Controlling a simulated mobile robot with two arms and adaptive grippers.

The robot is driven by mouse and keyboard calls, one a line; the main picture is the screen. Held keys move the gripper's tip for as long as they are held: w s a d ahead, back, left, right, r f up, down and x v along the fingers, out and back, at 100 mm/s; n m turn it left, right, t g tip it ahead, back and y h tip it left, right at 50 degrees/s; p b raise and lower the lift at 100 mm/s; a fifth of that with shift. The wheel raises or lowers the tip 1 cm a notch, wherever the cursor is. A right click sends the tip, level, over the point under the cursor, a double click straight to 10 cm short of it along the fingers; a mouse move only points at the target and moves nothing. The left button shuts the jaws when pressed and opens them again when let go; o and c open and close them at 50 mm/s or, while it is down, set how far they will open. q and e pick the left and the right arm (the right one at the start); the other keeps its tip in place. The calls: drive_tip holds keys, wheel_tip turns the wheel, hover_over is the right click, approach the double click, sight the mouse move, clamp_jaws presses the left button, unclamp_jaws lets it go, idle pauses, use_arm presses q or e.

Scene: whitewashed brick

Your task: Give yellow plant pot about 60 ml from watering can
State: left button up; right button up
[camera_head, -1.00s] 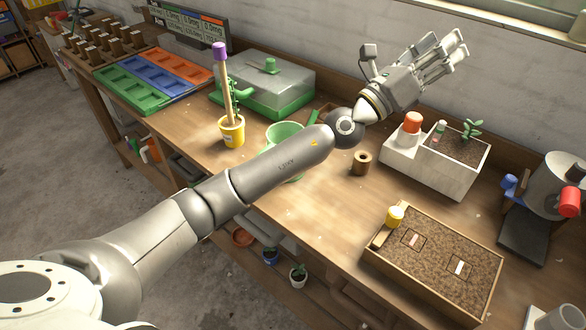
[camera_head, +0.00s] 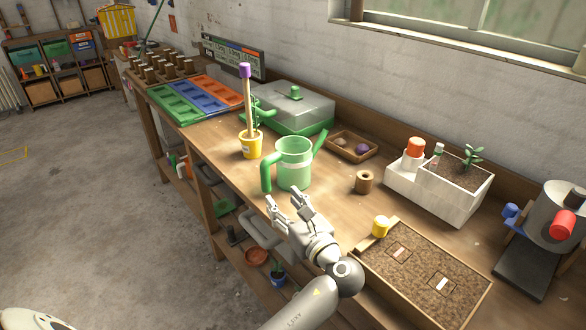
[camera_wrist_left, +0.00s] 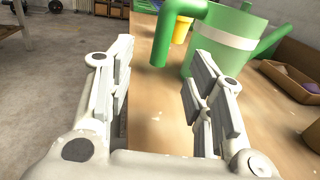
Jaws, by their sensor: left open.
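The green watering can (camera_head: 294,166) with a pale band stands upright on the bench, its handle to the left and its spout to the right. It also shows in the left wrist view (camera_wrist_left: 232,32), with the handle end hanging free on the near side. The yellow plant pot (camera_head: 251,146) stands behind and left of the can. It holds a plant and a stake with a purple top. My left gripper (camera_head: 286,204) is open and empty, in front of the can and apart from it; its fingers (camera_wrist_left: 158,95) point toward the can's handle. My right gripper is not in view.
A clear-lidded green propagator (camera_head: 290,108) stands behind the can, with a small wooden tray (camera_head: 352,148) to its right. A brown spool (camera_head: 364,182), a soil tray (camera_head: 420,275) with a yellow cup (camera_head: 381,226), and a white planter (camera_head: 440,185) stand to the right.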

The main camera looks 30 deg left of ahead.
sight(268, 179)
use_arm(q)
drive_tip(key=x, duration=0.4)
drive_tip(key=shift+w+a, duration=0.1)
drive_tip(key=shift+a, duration=0.05)
drive_tip(key=shift+p+x, duration=0.4)
drive_tip(key=shift+x, duration=0.4)
drive_tip(key=x, duration=0.3)
drive_tip(key=shift+w+a+r+p, duration=0.1)
drive_tip(key=shift+w+r+p, duration=0.15)
drive_tip(key=shift+p, duration=0.1)
drive_tip(key=shift+w+a+f, duration=0.1)
drive_tip(key=shift+w+a, duration=0.15)
drive_tip(key=shift+a, duration=0.2)
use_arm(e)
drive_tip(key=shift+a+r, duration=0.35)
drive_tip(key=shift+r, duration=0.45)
use_arm(q)
clamp_jaws()
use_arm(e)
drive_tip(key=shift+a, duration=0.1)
